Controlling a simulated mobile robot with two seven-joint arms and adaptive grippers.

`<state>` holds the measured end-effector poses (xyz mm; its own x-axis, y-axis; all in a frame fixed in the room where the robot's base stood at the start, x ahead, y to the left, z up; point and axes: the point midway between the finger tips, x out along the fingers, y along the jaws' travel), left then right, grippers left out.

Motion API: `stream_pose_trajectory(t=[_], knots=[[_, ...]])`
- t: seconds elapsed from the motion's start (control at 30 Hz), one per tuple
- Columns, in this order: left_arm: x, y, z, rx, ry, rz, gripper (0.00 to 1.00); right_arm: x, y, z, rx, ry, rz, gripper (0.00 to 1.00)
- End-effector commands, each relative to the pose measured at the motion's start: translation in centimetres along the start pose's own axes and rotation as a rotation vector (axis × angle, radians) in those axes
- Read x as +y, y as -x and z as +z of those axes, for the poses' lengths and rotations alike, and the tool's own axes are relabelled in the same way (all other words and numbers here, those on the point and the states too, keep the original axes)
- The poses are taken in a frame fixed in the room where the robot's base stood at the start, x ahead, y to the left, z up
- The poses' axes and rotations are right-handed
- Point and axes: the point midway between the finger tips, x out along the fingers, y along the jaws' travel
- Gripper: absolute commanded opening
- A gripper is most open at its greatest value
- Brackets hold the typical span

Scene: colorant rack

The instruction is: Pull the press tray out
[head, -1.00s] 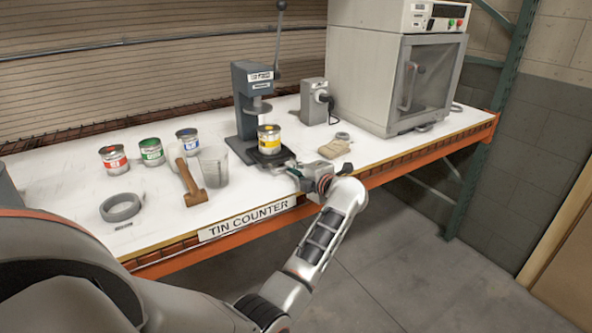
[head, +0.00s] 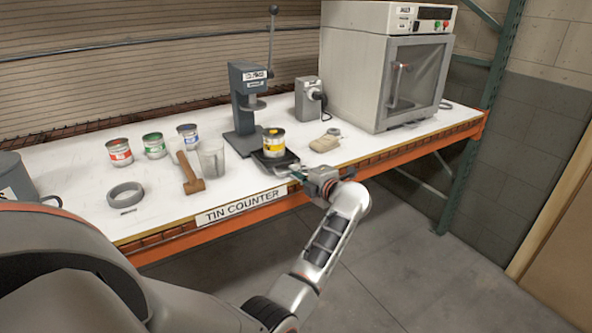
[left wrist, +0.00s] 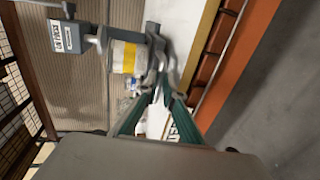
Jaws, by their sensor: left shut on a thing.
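The dark press tray (head: 283,163) sticks out from the base of the grey lever press (head: 243,100) on the counter. A tin with a yellow band (head: 273,141) stands upright on the tray and is forward of the press column. My left gripper (head: 299,175) is at the tray's front, over the counter's front edge, shut on its handle. In the left wrist view, the green fingers (left wrist: 160,92) close together at the grey tray handle beside the tin (left wrist: 127,57). My right gripper is not in view.
A tan cloth (head: 324,144) lies right of the tray. A large grey cabinet (head: 385,65) stands at the back right. The floor in front is clear.

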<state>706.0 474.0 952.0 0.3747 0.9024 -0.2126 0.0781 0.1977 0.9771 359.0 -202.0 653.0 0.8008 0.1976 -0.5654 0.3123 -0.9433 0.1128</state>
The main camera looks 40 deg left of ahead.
Motion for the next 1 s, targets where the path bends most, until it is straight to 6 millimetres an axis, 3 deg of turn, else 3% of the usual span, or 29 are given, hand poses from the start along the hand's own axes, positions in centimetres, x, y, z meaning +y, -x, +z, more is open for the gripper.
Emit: stream_pose_trajectory(t=[0.67,0.7,0.73,1.0], knots=[[-0.29,0.55,-0.01,0.0,-0.001,-0.003,0.0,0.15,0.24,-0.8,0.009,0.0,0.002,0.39],[-0.28,0.55,0.0,0.0,-0.001,-0.003,0.13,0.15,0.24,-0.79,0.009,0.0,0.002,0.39],[-0.28,0.55,-0.01,0.0,-0.001,-0.003,0.15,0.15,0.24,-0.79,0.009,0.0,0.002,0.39],[-0.18,0.54,0.0,0.0,0.0,-0.001,0.15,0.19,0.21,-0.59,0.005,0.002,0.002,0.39]])
